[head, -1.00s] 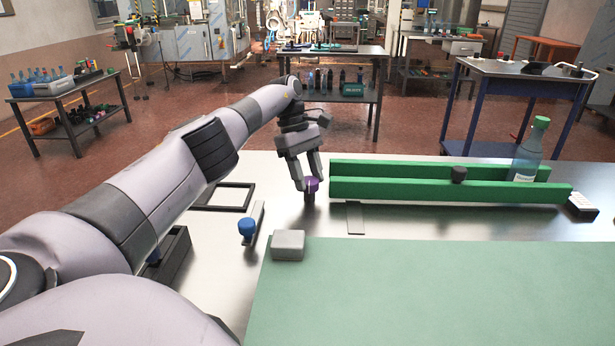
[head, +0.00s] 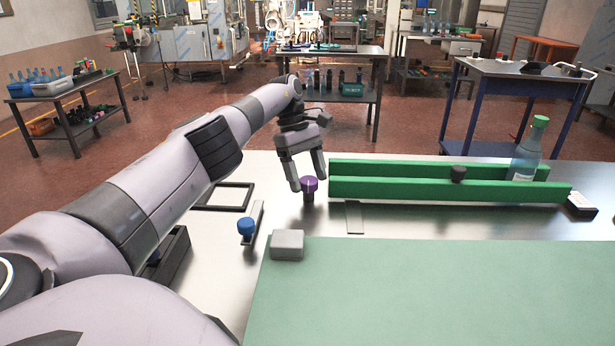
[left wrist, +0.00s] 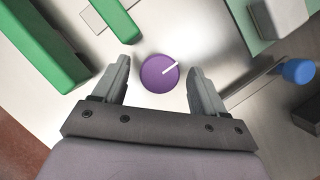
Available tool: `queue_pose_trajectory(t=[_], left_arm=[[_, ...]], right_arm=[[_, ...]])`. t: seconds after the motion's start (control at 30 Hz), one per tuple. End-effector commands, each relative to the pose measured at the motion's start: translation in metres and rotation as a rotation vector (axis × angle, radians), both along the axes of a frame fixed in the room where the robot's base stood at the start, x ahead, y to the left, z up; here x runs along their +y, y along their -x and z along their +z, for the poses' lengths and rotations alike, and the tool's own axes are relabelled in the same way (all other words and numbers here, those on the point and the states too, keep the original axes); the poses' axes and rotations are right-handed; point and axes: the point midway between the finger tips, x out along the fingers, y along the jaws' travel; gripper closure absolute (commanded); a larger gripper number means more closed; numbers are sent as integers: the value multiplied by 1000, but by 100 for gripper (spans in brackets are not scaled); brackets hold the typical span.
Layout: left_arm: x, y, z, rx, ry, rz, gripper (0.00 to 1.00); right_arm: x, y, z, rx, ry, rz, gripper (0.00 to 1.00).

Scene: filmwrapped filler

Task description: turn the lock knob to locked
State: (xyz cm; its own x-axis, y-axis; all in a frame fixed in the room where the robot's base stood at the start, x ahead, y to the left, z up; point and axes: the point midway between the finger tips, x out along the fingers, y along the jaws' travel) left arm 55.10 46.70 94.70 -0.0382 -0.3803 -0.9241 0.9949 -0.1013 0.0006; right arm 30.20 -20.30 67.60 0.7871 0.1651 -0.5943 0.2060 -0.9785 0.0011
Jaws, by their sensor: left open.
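The purple round knob (head: 309,184), with a white pointer line on top, stands on a dark base on the metal table. In the left wrist view, the knob (left wrist: 158,78) sits between my fingertips with its white line pointing to the upper right. My left gripper (head: 307,188) is over the knob, pointing down. Its jaws (left wrist: 160,68) are open, with a visible gap on each side of the knob. Whether the fingertips reach down beside the knob or stay above it is hard to tell. My right gripper is not in view.
Green rails (head: 430,188) lie right of the knob, with a bottle (head: 525,158) at their far end. A blue knob (head: 246,228) on a slide and a grey block (head: 288,244) are nearer. A black frame (head: 222,197) lies left. The green mat (head: 430,290) is clear.

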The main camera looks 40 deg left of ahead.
Motion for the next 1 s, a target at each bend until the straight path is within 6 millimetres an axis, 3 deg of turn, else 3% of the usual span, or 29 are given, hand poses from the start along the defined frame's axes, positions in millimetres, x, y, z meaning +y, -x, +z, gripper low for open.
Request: queue_pose_trajectory(t=[0.37, 1.0], left_arm=[[1, 1, 1, 0, 0, 73, 28], [0, 4, -1, -1, -1, 493, 28]], right_arm=[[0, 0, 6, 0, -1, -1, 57], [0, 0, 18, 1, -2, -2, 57]])
